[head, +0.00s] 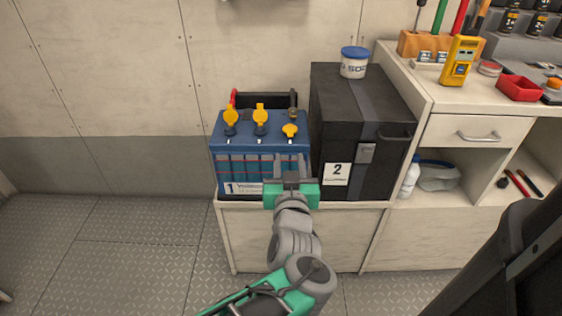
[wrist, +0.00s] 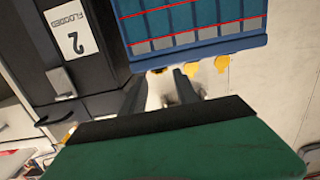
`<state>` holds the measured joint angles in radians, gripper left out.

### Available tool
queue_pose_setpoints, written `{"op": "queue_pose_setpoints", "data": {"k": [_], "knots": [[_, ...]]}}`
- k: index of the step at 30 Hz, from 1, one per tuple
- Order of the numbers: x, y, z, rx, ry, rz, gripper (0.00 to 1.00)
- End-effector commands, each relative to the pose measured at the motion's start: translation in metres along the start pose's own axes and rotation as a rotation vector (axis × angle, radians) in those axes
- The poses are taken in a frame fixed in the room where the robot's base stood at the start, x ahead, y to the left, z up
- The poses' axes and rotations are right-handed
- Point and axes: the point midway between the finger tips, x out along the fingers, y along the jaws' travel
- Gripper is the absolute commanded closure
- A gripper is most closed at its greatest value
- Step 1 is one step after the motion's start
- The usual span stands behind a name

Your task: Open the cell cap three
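The blue battery (head: 217,150), labelled 1, stands on the bench with yellow caps along its top. The left cap (head: 231,117) and middle cap (head: 260,114) stand raised. The right cap (head: 290,131) sits lower and looks tilted; I cannot tell if it is fully shut. My gripper (head: 291,165) is in front of the battery's right part, below the right cap. In the wrist view, my gripper (wrist: 160,78) has its two dark fingers apart with nothing held between them. The battery (wrist: 190,30) appears upside down there, with yellow caps (wrist: 222,64) at its lower edge.
A black battery box (head: 335,125) labelled 2 stands close on the right, with a white tub (head: 354,67) on top. A higher counter (head: 480,95) with tools lies further right. The floor (head: 110,245) at left is clear.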

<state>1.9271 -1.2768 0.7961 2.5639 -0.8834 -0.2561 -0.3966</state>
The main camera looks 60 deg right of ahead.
Motion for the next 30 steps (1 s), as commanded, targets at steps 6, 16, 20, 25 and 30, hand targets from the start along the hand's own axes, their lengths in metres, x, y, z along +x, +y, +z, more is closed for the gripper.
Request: {"op": "queue_pose_setpoints", "data": {"k": [6, 16, 20, 25, 30], "knots": [[-0.003, 0.006, -0.010, 0.011, 0.085, 0.023, 0.64], [0.018, 0.005, -0.010, 0.013, 0.080, 0.017, 0.64], [0.031, 0.005, -0.011, 0.011, 0.078, 0.017, 0.64], [0.048, 0.005, -0.012, 0.009, 0.078, 0.017, 0.64], [0.069, 0.006, -0.014, 0.008, 0.078, 0.018, 0.64]]}}
